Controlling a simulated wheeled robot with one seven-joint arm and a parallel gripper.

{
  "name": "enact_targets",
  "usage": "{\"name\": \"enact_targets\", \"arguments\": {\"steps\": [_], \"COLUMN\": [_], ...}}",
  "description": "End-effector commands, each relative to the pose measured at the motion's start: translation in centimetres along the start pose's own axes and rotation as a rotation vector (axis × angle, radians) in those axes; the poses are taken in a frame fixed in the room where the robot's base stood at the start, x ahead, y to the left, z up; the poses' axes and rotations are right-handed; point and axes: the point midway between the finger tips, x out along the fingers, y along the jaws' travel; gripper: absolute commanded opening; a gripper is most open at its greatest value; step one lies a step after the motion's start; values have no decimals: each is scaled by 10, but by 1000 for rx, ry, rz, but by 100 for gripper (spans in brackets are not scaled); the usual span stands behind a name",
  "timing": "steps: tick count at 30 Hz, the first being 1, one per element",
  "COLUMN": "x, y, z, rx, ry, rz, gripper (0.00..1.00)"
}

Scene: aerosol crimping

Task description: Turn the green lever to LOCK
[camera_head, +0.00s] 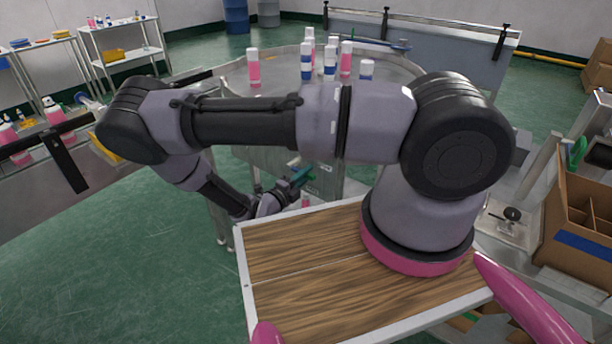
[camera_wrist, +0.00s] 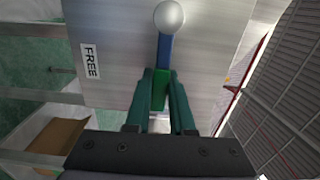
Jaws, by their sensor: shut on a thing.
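The green lever (camera_wrist: 159,92) is in the middle of the wrist view, on a brushed metal panel (camera_wrist: 120,30). A blue bar (camera_wrist: 165,50) runs up from its green part to a pale ball (camera_wrist: 169,16). My gripper (camera_wrist: 161,78) has green fingers, one on each side of the green part, and is shut on it. A FREE label (camera_wrist: 90,61) is on the panel to the left of the lever. No LOCK label shows. In the head view my gripper (camera_head: 300,176) is low at the round table's side; the lever is too small there to make out clearly.
Several pink and blue bottles (camera_head: 329,58) stand on the round metal table (camera_head: 220,80) above the gripper. A cardboard box (camera_head: 572,215) with compartments is at the right. Shelves (camera_head: 124,60) stand at the back left. Green floor (camera_head: 120,255) is clear at the lower left.

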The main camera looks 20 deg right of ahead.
Motion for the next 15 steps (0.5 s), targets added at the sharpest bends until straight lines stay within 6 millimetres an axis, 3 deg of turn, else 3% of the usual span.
{"name": "enact_targets", "arguments": {"steps": [8,9,10,15], "x": [0,0,0,0], "y": [-1,-1,-1,-1], "z": [1,1,1,0], "rx": [1,1,1,2], "ry": [-2,-1,-1,-1], "rz": [-2,-2,-2,-2], "gripper": [0,37,48,51]}}
